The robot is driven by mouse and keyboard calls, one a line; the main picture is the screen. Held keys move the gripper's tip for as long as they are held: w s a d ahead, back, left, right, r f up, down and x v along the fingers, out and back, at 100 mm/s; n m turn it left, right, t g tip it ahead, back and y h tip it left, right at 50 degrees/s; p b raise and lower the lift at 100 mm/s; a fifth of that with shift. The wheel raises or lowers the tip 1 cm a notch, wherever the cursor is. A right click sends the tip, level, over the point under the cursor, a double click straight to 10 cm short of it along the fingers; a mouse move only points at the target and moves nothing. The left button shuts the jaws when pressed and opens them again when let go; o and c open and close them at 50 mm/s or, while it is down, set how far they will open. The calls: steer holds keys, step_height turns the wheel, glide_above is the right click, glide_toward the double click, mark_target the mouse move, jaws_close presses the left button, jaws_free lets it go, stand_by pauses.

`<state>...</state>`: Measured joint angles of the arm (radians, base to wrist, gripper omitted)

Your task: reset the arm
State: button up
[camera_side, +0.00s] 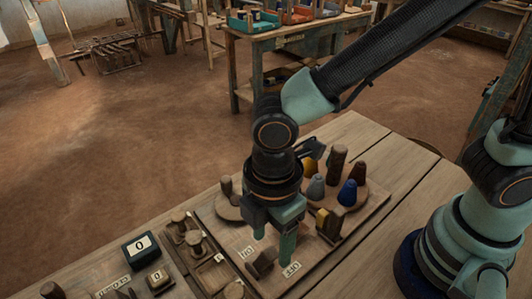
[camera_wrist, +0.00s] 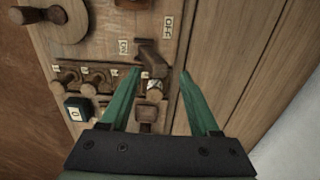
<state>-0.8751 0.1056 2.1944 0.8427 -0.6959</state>
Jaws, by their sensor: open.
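My gripper (camera_side: 273,243) points down over the wooden panel board (camera_side: 325,249) in the side view, its two green fingers apart with nothing between them. In the wrist view my gripper (camera_wrist: 160,72) is open, and a wooden switch lever (camera_wrist: 149,54) shows just ahead of and between the fingertips. The lever also shows in the side view (camera_side: 262,263), close beside the fingers. Small white labels lie near it. I cannot tell whether a finger touches the board.
Several spools or cones, including a blue one (camera_side: 348,193), stand on the board's right part. A dark counter box (camera_side: 141,247) and wooden knobs (camera_side: 194,240) are at left. A table with coloured trays (camera_side: 251,21) stands behind.

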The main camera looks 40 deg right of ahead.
steer(key=shift+r, duration=0.75)
steer(key=shift+w+d+r, duration=0.1)
steer(key=shift+w+d, duration=0.05)
steer(key=w+d+r+m+t, duration=0.2)
steer(key=d+r+m, duration=0.1)
steer(key=d+m, duration=0.3)
steer(key=w+d+r+m+t, duration=0.1)
steer(key=d+r+m, duration=0.3)
steer(key=d, duration=0.7)
steer(key=w+d+r+m+t, duration=0.2)
steer(key=w+d+r+m, duration=0.2)
steer(key=d+m, duration=0.4)
steer(key=shift+d+r+t, duration=0.15)
steer(key=shift+t, duration=0.15)
